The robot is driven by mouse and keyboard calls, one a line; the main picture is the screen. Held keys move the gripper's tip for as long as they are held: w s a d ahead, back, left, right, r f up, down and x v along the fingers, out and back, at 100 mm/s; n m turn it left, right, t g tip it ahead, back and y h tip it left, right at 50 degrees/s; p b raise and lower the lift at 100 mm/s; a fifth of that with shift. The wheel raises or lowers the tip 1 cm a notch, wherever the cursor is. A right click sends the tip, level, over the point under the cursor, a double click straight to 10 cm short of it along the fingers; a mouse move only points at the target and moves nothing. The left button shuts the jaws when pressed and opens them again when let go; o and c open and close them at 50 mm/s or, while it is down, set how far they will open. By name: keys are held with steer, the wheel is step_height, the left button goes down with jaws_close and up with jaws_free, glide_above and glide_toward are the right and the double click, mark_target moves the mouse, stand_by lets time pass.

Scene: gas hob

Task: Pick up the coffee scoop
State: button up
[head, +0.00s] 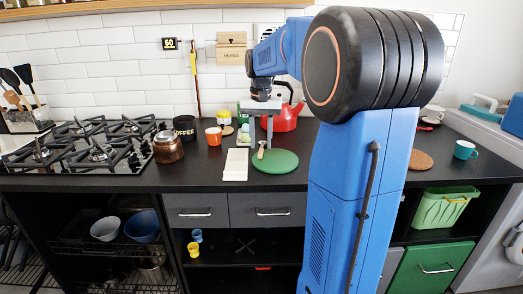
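A small tan, wooden-looking item (261,149), which looks like the coffee scoop, stands out against the green round mat (283,162) near the mat's left edge. It is too small to make out its bowl or exact pose. My gripper (261,141) points down from above at the mat's back left. Its two grey fingers are apart, with a gap between them, and the tan item shows at or just below the fingertips. I see nothing clearly gripped. Whether the fingers touch the item cannot be told.
A white board (235,165) lies just left of the mat. A red kettle (286,116) stands close behind my gripper. An orange mug (214,136), a copper pot (168,147) and the gas hob (85,147) are further left. The counter's front edge is near the mat.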

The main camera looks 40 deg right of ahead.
mark_target(261, 150)
steer(key=shift+f, duration=1.15)
jaws_close()
step_height(261, 150, up, 10)
